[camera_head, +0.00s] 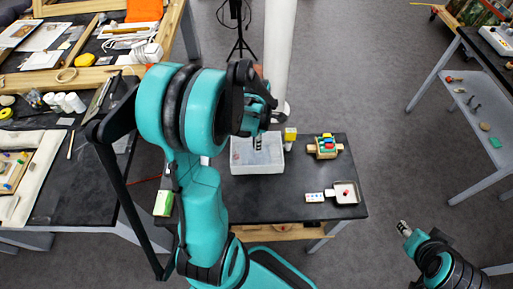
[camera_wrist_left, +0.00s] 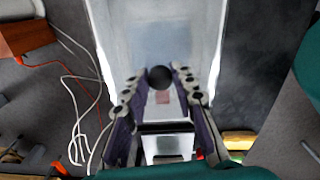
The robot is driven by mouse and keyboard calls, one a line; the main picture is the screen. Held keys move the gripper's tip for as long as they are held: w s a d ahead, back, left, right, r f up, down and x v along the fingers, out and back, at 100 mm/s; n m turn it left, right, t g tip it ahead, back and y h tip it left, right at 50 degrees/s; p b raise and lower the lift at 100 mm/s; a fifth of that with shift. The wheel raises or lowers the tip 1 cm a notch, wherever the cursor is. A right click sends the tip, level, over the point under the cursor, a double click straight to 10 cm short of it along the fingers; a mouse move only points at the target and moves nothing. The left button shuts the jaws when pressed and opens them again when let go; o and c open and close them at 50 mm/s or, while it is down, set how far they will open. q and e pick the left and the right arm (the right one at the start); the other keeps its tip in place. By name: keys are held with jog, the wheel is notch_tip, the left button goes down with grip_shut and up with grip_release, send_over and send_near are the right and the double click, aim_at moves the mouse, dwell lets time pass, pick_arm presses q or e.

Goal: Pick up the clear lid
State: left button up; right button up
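A pale, see-through-looking box (camera_head: 270,167) stands on the black table, and its whitish inside (camera_wrist_left: 165,35) fills the upper middle of the left wrist view. I cannot clearly make out the clear lid's outline. A dark round knob (camera_wrist_left: 160,77) shows at the box; I cannot tell whether it belongs to the lid. My left gripper (camera_head: 258,143) is over the box. In the left wrist view its fingers (camera_wrist_left: 161,92) are spread on both sides of the knob, with no clear contact. My right gripper (camera_head: 404,229) is at the lower right, away from the table; its opening is unclear.
A yellow-and-white block (camera_head: 290,136) stands right of the box. A wooden holder with coloured pieces (camera_head: 326,146) and a small tray (camera_head: 346,192) are farther right on the black table (camera_head: 270,205). A green-and-white block (camera_head: 163,203) is at the left edge.

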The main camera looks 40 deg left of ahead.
pick_arm(q)
grip_shut()
